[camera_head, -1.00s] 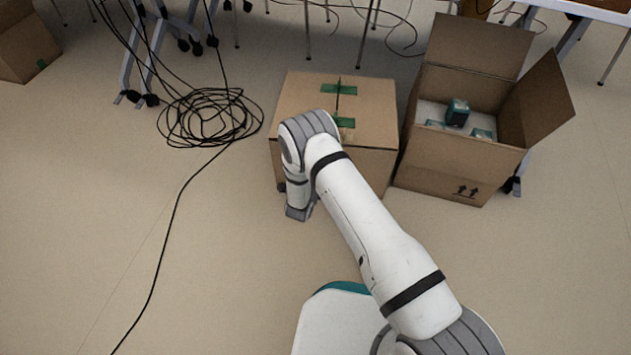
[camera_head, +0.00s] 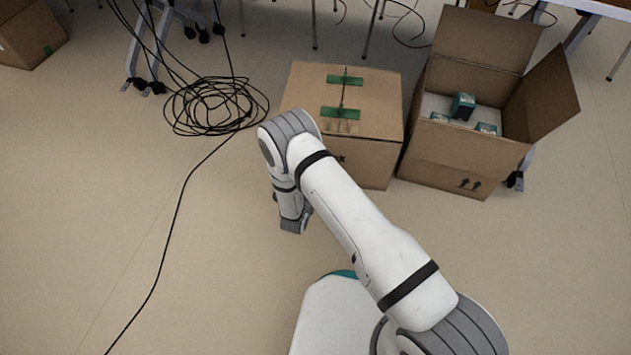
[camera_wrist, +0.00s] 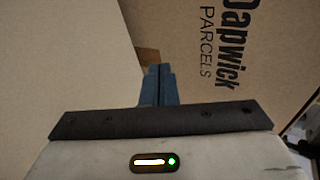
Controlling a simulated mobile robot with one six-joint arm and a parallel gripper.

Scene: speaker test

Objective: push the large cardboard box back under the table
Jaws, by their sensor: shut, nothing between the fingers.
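A closed cardboard box (camera_head: 372,88) with green tape strips on its top stands on the floor in the middle of the head view. My arm hides part of its front. A printed cardboard face reading "Dapwick PARCELS" (camera_wrist: 215,30) fills the upper right of the wrist view. My gripper (camera_wrist: 157,72) is shut and empty, its blue fingers pointing towards that face's lower edge. I cannot tell whether they touch it. In the head view my arm hides the fingers. A table (camera_head: 608,8) shows only at the top right corner; other legs stand behind the closed box.
An open cardboard box (camera_head: 455,180) with small teal-marked packs stands close to the right of the closed one. A coil of black cable (camera_head: 217,105) lies to its left, one strand running forward. Another box (camera_head: 30,38) is far left. Floor at front left is mostly clear.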

